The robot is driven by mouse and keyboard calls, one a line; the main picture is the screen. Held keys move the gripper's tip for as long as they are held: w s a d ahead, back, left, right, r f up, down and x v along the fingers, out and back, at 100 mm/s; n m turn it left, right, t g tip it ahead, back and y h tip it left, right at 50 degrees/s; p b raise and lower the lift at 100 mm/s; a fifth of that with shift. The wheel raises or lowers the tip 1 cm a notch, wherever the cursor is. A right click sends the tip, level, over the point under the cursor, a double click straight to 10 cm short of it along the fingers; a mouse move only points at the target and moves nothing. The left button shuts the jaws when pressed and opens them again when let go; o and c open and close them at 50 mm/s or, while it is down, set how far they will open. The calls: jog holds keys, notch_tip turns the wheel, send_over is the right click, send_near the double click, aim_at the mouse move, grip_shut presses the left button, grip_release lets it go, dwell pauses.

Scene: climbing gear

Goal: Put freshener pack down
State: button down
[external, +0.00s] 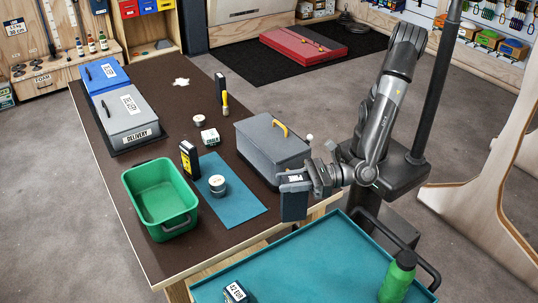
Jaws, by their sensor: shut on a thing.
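My gripper (296,186) is at the near right edge of the brown table, in front of the grey lidded box. It is shut on a dark blue-grey flat thing (293,206), which looks like the freshener pack, though its print cannot be read. The pack hangs upright, close to the table edge; whether it touches anything cannot be told. My fingers and wrist hide part of it.
The brown table (152,214) holds a green bin (160,232), a teal mat (240,207) with a tin (217,185), a black-yellow box (189,159), a grey box (268,155) and delivery boxes (125,118). A teal cart top (320,265) in front, mostly clear, bears a green bottle (398,278).

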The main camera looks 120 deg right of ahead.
jog(key=a+f, duration=1.1)
jog(key=a, duration=0.1)
jog(key=shift+w, duration=0.35)
jog(key=c, duration=1)
grip_release()
jog(key=shift+f, duration=0.1)
jog(key=shift+c, duration=0.2)
jog(key=v, duration=1.2)
